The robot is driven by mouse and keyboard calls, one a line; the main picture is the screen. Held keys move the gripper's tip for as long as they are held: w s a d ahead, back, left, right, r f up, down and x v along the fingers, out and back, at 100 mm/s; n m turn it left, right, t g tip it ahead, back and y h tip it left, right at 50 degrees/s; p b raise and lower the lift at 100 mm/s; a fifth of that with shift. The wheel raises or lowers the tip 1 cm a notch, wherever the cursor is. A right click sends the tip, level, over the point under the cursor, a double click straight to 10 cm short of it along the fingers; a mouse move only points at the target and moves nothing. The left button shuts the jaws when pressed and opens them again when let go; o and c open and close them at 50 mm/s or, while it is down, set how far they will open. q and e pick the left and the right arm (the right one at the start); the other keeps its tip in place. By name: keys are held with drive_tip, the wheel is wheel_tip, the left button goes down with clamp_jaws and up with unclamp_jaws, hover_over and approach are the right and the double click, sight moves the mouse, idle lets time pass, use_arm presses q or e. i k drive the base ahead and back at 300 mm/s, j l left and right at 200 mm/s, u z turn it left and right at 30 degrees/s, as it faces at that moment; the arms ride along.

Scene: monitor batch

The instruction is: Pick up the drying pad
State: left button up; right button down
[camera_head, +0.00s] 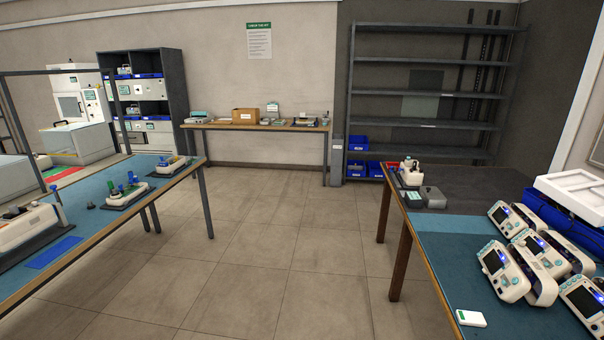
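No item is clearly marked as the drying pad, so I cannot tell which one it is. A light blue flat mat (450,222) lies across the far part of the right table. A small dark blue flat rectangle (54,252) lies on the left table, in front of a white device. A small white block with a green mark (471,318) lies near the front edge of the right table. Neither of my grippers shows in this view.
Several white monitors (505,272) crowd the right table (455,262), with a white tray (575,192) behind them. The left table (105,232) holds several small devices. Tiled floor (255,270) between the tables is clear.

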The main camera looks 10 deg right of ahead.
sight(464, 317)
drive_tip(key=z, duration=1.65)
drive_tip(key=i+j+u, duration=0.15)
drive_tip(key=j, duration=0.1)
